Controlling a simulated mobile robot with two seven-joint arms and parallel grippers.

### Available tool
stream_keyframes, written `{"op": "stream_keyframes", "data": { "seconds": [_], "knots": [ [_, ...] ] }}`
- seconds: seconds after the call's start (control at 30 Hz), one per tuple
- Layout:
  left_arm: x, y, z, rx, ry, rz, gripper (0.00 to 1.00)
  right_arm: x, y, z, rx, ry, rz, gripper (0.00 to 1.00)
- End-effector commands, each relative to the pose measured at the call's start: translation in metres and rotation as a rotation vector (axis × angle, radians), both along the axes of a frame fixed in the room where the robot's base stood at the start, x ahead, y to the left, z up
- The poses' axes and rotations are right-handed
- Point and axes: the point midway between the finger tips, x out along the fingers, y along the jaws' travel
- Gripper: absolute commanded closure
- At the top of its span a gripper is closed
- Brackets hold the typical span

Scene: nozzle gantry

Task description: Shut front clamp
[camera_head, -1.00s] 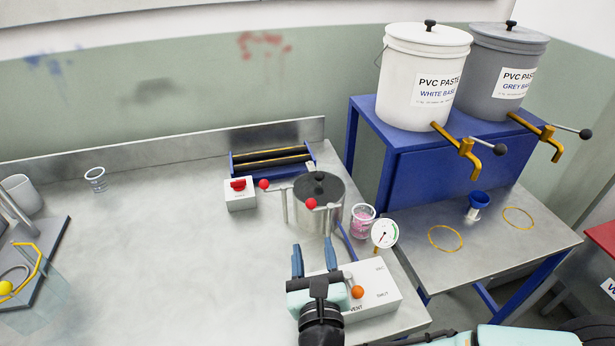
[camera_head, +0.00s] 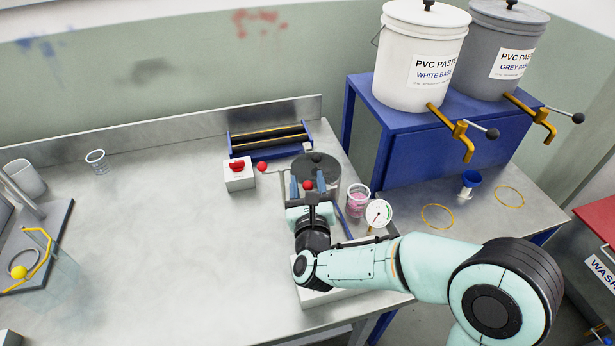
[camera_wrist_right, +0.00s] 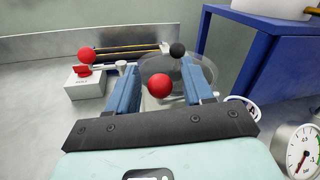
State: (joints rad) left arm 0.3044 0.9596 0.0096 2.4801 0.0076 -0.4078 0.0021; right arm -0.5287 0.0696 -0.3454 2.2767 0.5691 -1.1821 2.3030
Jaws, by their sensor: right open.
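The metal pot (camera_head: 333,172) stands near the right end of the bench, with a black knob (camera_wrist_right: 177,50) on its lid. The front clamp's red ball handle (camera_head: 308,185) is at the near side of the pot. My right gripper (camera_head: 308,182) is open, with its blue fingers on either side of this ball. The right wrist view shows the ball (camera_wrist_right: 159,88) between the fingers, with gaps visible to both. The other clamp's red ball (camera_head: 262,167) sticks out left of the pot. My left gripper is not in view.
A white box with a red switch (camera_head: 238,175) and a roller unit (camera_head: 270,140) stand behind left. A pink-filled cup (camera_head: 357,197) and a dial gauge (camera_head: 379,214) stand close right. My right forearm covers most of the vent box. The bench's middle is clear.

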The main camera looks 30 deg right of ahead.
Motion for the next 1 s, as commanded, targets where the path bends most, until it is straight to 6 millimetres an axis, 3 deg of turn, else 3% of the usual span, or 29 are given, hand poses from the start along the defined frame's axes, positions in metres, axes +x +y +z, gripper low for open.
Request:
{"op": "stream_keyframes", "data": {
  "seconds": [0.13,0.43,0.47,0.6,1.0],
  "knots": [
    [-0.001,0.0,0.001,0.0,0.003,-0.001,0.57,0.011,-0.005,0.0,-0.002,0.001,0.0,0.49],
    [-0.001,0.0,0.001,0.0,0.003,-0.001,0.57,0.013,-0.006,0.0,-0.001,0.0,0.0,0.49],
    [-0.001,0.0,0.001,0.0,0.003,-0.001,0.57,0.013,-0.006,0.0,-0.001,0.0,0.0,0.52],
    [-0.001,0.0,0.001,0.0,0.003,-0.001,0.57,0.013,-0.006,0.0,-0.001,0.0,0.0,0.98],
    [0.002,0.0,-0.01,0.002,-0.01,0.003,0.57,0.011,-0.005,-0.002,0.001,-0.003,0.035,1.0]
  ]
}}
